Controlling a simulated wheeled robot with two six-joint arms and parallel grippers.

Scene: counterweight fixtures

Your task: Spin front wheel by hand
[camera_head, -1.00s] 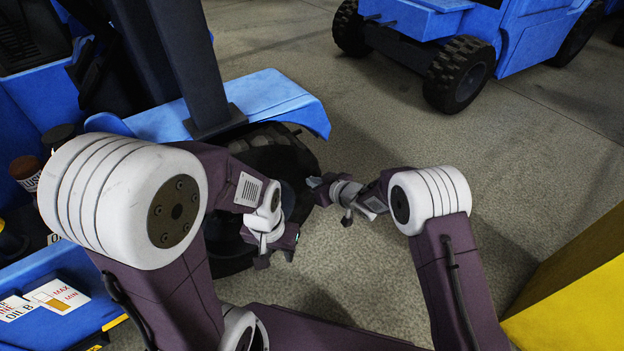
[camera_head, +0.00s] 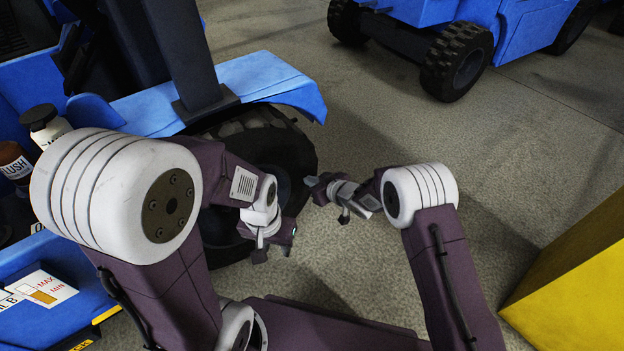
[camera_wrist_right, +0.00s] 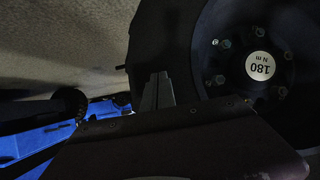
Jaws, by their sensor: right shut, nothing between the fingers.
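The front wheel (camera_head: 285,135) has a dark treaded tyre under the blue fender of the near vehicle, partly hidden by my left arm. In the right wrist view its tyre (camera_wrist_right: 170,35) and dark hub fill the right side; the hub has bolts and a round "180 N m" label (camera_wrist_right: 260,66), upside down. My right gripper (camera_head: 312,182) is shut and empty beside the tyre's right side; its fingers (camera_wrist_right: 156,90) overlap the tyre's edge in the wrist view, and contact cannot be told. My left gripper (camera_head: 287,245) hangs in front of the wheel's lower part; its fingers are unclear.
The blue fender (camera_head: 255,85) overhangs the wheel. Bottles (camera_head: 45,125) stand on the blue vehicle at left. A second blue vehicle with a black tyre (camera_head: 457,62) stands at the back right. A yellow block (camera_head: 580,300) is at lower right. The floor between is clear.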

